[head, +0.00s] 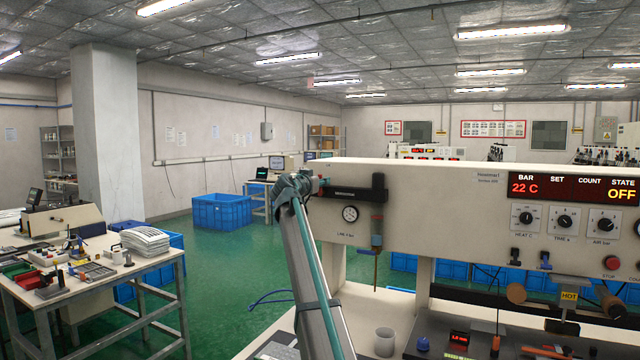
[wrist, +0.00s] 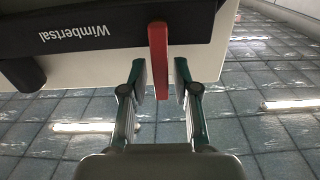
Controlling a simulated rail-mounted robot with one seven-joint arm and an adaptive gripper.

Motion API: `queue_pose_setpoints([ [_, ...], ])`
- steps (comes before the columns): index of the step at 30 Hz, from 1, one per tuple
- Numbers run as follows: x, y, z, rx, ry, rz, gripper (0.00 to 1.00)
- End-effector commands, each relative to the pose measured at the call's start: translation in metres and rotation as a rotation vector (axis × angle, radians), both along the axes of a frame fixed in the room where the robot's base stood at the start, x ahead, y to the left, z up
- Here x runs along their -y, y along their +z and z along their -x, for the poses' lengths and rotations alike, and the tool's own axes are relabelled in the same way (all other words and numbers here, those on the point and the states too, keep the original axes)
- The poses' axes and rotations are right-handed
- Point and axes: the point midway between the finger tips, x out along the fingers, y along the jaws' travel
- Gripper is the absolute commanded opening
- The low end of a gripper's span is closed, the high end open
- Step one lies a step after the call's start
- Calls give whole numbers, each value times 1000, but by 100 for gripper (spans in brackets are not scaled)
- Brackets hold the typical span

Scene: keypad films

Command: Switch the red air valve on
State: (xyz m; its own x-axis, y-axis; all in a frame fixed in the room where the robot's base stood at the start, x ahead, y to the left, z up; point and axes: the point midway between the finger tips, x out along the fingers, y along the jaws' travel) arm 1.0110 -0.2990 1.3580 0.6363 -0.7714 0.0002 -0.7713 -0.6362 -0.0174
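The red air valve lever (wrist: 158,60) shows in the wrist view, sticking out from the end of a black air unit (wrist: 95,35) lettered "Wimbertsal", upside down here. My gripper (wrist: 159,80) is open, with one finger on each side of the lever's free end and a small gap to each. In the head view, my gripper (head: 305,184) is at the left end of the black unit (head: 350,194) on the machine front. Only a small reddish bit of the valve shows there; my gripper hides most of it. The machine display (head: 575,189) reads STATE OFF.
A round gauge (head: 350,214) and a hanging filter bowl (head: 376,232) sit below the black unit. Knobs and a red stop button (head: 612,262) are at the right. A cup (head: 384,342) stands on the bench below. Open floor lies left of the machine.

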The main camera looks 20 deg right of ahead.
Motion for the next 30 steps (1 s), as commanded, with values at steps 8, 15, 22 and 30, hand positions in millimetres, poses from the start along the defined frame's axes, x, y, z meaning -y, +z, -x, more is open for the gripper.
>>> queue_pose_setpoints([
  [8,0,0,0,-2,0,1,40],
  [15,-11,-1,9,-2,1,1,40],
  [22,-42,-2,36,-1,2,1,40],
  [30,-78,-1,66,-1,1,1,40],
])
